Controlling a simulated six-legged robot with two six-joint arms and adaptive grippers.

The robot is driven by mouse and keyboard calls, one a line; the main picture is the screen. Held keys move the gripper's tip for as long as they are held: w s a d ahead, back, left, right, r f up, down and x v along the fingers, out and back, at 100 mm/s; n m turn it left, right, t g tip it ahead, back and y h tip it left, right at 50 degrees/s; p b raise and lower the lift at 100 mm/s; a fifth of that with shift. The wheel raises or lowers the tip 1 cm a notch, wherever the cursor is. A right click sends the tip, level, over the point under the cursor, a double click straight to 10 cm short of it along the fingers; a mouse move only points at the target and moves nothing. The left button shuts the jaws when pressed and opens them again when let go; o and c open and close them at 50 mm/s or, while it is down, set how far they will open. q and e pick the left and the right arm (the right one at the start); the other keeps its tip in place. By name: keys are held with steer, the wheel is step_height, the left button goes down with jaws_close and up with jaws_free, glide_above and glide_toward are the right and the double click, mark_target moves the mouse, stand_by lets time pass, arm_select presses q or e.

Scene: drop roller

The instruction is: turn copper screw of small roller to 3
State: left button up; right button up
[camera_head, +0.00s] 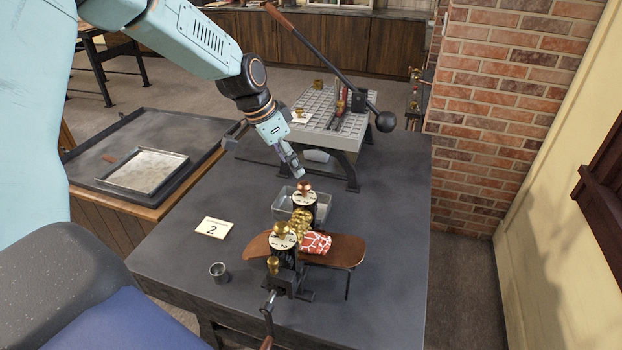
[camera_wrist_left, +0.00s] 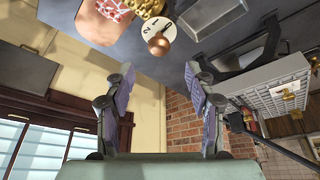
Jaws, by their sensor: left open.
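The small roller stands on the dark table, with brass rollers (camera_head: 300,222) between two dial posts. The copper screw (camera_head: 304,187) is a round knob on top of the far post, above a white numbered dial. In the left wrist view the copper screw (camera_wrist_left: 158,44) sits ahead of the fingertips, with a 2 and a 1 readable on its dial (camera_wrist_left: 154,27). The near post carries a brass screw (camera_head: 281,229) on its own dial. My left gripper (camera_head: 297,172) is just above and behind the copper screw, its fingers apart and empty. My right gripper is not in view.
A brown board (camera_head: 345,249) with a red-and-white piece (camera_head: 316,243) lies at the roller. A metal tray (camera_head: 284,210) is behind it. A card marked 2 (camera_head: 213,228) and a small cup (camera_head: 219,272) stand left. A lever press (camera_head: 340,122) stands at the back.

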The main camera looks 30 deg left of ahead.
mark_target(302, 183)
arm_select(q)
steer(key=b+x, duration=0.1)
steer(key=x, duration=0.6)
steer(key=shift+s, duration=0.15)
steer(key=shift+a+f, duration=0.1)
steer(key=shift+f, duration=0.25)
steer(key=shift+s+r, duration=0.1)
steer(key=shift+r, duration=0.1)
steer(key=shift+d, duration=0.25)
steer(key=c, duration=0.3)
steer(key=shift+w+a+f, duration=0.15)
steer(key=shift+w+f, duration=0.05)
steer(key=shift+w, duration=0.05)
steer(key=c, duration=0.3)
steer(key=shift+r, duration=0.1)
steer(key=c, duration=0.5)
steer(key=shift+c, duration=0.2)
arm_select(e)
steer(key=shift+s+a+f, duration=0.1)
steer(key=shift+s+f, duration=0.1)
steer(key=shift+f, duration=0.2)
